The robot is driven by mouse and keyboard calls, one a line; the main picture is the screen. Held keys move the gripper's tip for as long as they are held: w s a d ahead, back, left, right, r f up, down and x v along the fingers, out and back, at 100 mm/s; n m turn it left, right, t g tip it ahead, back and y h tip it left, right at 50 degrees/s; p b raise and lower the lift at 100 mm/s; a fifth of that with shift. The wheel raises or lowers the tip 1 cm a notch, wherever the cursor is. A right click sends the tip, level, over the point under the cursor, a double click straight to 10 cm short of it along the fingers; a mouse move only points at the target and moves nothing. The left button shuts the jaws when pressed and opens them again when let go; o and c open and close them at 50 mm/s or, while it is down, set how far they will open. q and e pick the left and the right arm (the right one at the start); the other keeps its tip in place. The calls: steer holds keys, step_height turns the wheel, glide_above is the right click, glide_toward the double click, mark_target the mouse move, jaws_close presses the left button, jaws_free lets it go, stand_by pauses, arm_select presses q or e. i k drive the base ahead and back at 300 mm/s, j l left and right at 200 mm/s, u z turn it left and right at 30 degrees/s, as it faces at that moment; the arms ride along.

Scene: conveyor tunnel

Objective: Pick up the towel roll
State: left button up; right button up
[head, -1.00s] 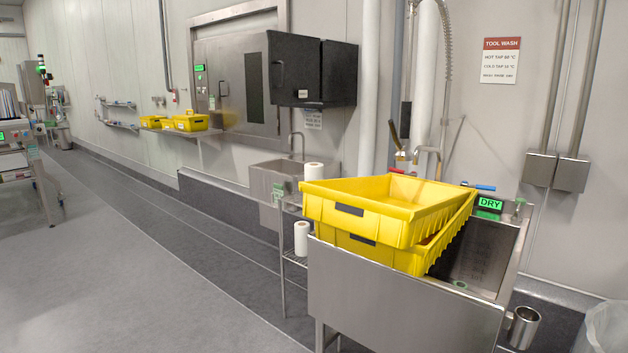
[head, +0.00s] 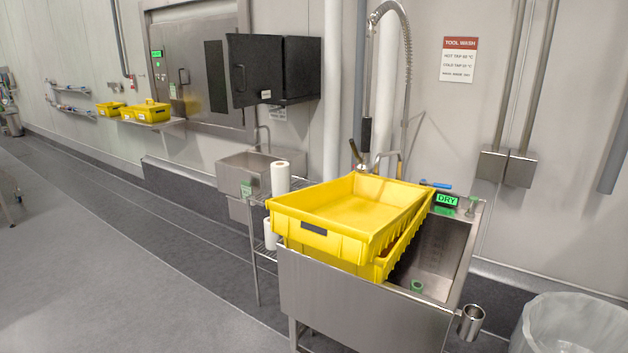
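A white towel roll (head: 281,179) stands upright on the top shelf of a wire rack, just behind the left end of the yellow crates. A second white towel roll (head: 271,233) stands on a lower shelf, partly hidden by the crate and the sink. Neither of my grippers shows in the head view.
Two yellow crates (head: 318,243) lie stacked and tilted in the steel sink (head: 365,312). The wire rack (head: 255,262) stands beside the sink's left side. A lined bin (head: 570,325) is at the lower right. The grey floor (head: 120,290) at left is clear.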

mark_target(280, 170)
steer(key=i+j+z, duration=0.35)
steer(key=j+z, duration=0.15)
steer(key=j, duration=0.25)
steer(key=i+j+z, duration=0.25)
steer(key=j, duration=0.15)
steer(key=k, duration=0.1)
